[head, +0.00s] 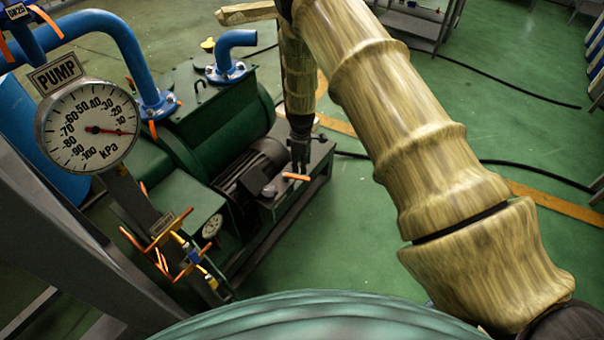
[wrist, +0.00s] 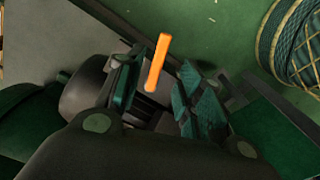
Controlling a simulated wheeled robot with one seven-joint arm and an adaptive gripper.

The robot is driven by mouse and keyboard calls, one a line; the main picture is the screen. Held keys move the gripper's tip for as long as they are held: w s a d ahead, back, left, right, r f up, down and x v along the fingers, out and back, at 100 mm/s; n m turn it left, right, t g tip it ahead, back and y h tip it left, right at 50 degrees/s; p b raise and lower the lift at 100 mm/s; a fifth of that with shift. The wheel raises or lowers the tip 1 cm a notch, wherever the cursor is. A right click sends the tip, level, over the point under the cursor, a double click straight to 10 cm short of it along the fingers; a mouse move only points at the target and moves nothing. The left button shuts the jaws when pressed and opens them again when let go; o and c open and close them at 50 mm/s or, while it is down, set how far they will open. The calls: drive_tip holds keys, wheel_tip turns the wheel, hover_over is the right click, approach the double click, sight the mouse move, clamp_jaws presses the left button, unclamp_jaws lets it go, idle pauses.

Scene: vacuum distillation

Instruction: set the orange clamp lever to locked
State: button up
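An orange lever (head: 296,177) shows at the end of the green pump's base, just below my gripper (head: 300,165). It also shows in the wrist view as a short orange bar (wrist: 158,62), slightly tilted, in the gap between my fingers. My gripper points down in the head view. In the wrist view, its two dark green fingers (wrist: 160,75) stand apart on either side of the bar. I see no clear contact between the fingers and the lever. The lever's mount is mostly hidden, and I cannot tell its locked or unlocked setting.
The green pump (head: 215,125) with its dark motor (head: 250,175) stands left of my gripper. A pump gauge (head: 88,127) and a valve cluster with other orange levers (head: 170,240) are at the left. Green floor (head: 370,230) lies open right of the base; black hoses cross it.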

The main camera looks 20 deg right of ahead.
sight(302, 177)
drive_tip(key=shift+f+p, duration=0.4)
drive_tip(key=shift+f, duration=2.95)
clamp_jaws()
